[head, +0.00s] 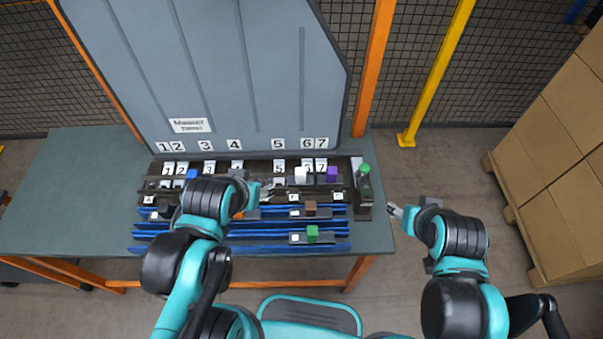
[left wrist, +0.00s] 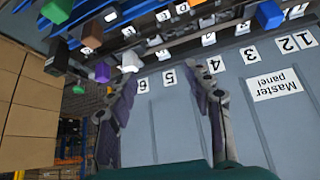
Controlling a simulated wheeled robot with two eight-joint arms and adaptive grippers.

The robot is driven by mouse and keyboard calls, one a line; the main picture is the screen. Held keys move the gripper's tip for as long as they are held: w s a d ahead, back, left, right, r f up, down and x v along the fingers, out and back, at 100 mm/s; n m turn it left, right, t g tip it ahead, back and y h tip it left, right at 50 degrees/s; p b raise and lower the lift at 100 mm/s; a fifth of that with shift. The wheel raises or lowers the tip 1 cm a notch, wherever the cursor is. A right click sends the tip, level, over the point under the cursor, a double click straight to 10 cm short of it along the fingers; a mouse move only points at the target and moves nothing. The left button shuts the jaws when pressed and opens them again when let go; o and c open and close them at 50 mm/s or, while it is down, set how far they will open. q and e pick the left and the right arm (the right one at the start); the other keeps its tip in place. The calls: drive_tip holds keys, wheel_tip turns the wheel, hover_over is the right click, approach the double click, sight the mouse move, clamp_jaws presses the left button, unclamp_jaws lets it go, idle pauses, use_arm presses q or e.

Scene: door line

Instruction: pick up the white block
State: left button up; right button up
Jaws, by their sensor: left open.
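The white block (head: 300,174) stands in the back row of the rack, below number 5 and left of the purple block (head: 332,174). It also shows in the left wrist view (left wrist: 131,60), close to the tip of one finger. My left gripper (head: 266,190) is open and empty, to the left of the white block and slightly nearer me. In the left wrist view its fingers (left wrist: 163,76) are spread apart, with the numbered panel behind them. My right gripper (head: 395,210) is off the table's right edge, apart from the blocks; its jaw opening is too small to tell.
A blue block (head: 192,174) sits at the rack's left, partly near my left arm. A brown block (head: 310,208) and a green block (head: 312,233) sit on nearer blue rails. The tall grey panel (head: 220,75) rises behind the rack. Cardboard boxes (head: 560,140) stand at right.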

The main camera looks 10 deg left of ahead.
idle(0.5)
use_arm(q)
drive_tip(key=m+g+h+p, duration=0.4)
drive_tip(key=m+g+h, duration=0.15)
drive_tip(key=m, duration=1.05)
hover_over(298, 171)
drive_tip(key=a, duration=0.1)
wheel_tip(298, 171, down, 6)
drive_tip(key=f, duration=0.1)
drive_tip(key=shift+s+d+f+g+y+b, duration=0.1)
drive_tip(key=shift+s+f+g+y+b, duration=0.05)
drive_tip(key=shift+f+g+y+b, duration=0.4)
drive_tip(key=x, duration=0.2)
drive_tip(key=b+x, duration=0.2)
drive_tip(key=x, duration=0.1)
drive_tip(key=shift+a+f, duration=0.25)
drive_tip(key=shift+f, duration=0.25)
drive_tip(key=shift+r, duration=0.1)
clamp_jaws()
